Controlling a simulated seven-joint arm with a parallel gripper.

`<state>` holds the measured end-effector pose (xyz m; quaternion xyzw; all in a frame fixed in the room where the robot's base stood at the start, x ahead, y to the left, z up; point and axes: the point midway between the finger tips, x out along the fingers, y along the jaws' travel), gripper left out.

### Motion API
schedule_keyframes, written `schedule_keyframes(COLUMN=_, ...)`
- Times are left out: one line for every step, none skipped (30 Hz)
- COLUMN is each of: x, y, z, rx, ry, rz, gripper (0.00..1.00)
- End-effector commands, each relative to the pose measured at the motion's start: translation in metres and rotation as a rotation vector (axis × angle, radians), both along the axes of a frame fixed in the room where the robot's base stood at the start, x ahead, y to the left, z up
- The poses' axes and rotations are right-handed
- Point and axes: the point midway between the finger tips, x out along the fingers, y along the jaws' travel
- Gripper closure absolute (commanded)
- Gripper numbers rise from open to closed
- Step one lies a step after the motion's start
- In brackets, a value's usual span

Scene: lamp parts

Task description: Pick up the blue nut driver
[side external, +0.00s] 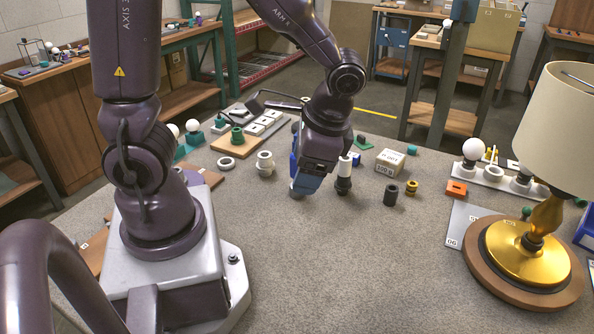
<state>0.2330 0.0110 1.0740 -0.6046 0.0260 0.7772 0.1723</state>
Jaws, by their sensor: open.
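My gripper (304,186) points down at the middle of the grey table. Its blue lower part is close to the table top and its jaws are open. The gap between the fingers is hard to see from this side. I cannot pick out the blue nut driver for sure. A small blue object (356,158) shows just right of my gripper, behind a white-and-black upright part, but it is too small to identify. Anything directly under or behind my gripper is hidden.
The white-and-black part (344,173) stands close right of my gripper. A white socket (265,163) is to its left. A dark cylinder (391,195), brass part (411,188) and labelled box (389,162) are further right. A lamp (535,245) stands at right. The front table is clear.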

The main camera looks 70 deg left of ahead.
Motion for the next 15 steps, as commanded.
schedule_keyframes(x=0.001, y=0.004, z=-0.016, rx=0.046, ry=0.084, rz=-0.04, gripper=0.33)
schedule_keyframes(x=0.002, y=0.008, z=-0.023, rx=0.074, ry=0.125, rz=-0.065, gripper=0.33)
schedule_keyframes(x=0.002, y=0.012, z=-0.033, rx=0.112, ry=0.182, rz=-0.098, gripper=0.33)
schedule_keyframes(x=0.003, y=0.016, z=-0.04, rx=0.14, ry=0.225, rz=-0.125, gripper=0.33)
schedule_keyframes(x=0.003, y=0.02, z=-0.047, rx=0.169, ry=0.267, rz=-0.152, gripper=0.33)
schedule_keyframes(x=0.004, y=0.025, z=-0.057, rx=0.209, ry=0.324, rz=-0.19, gripper=0.33)
schedule_keyframes(x=0.004, y=0.029, z=-0.064, rx=0.24, ry=0.366, rz=-0.219, gripper=0.33)
schedule_keyframes(x=0.005, y=0.034, z=-0.071, rx=0.271, ry=0.41, rz=-0.249, gripper=0.33)
schedule_keyframes(x=0.006, y=0.04, z=-0.08, rx=0.313, ry=0.466, rz=-0.29, gripper=0.33)
schedule_keyframes(x=0.006, y=0.044, z=-0.087, rx=0.346, ry=0.508, rz=-0.321, gripper=0.33)
schedule_keyframes(x=0.007, y=0.049, z=-0.093, rx=0.379, ry=0.55, rz=-0.354, gripper=0.33)
schedule_keyframes(x=0.008, y=0.055, z=-0.102, rx=0.425, ry=0.606, rz=-0.4, gripper=0.33)
schedule_keyframes(x=0.009, y=0.06, z=-0.108, rx=0.461, ry=0.647, rz=-0.435, gripper=0.33)
schedule_keyframes(x=0.011, y=0.065, z=-0.114, rx=0.497, ry=0.688, rz=-0.47, gripper=0.33)
schedule_keyframes(x=0.013, y=0.072, z=-0.122, rx=0.544, ry=0.741, rz=-0.518, gripper=0.33)
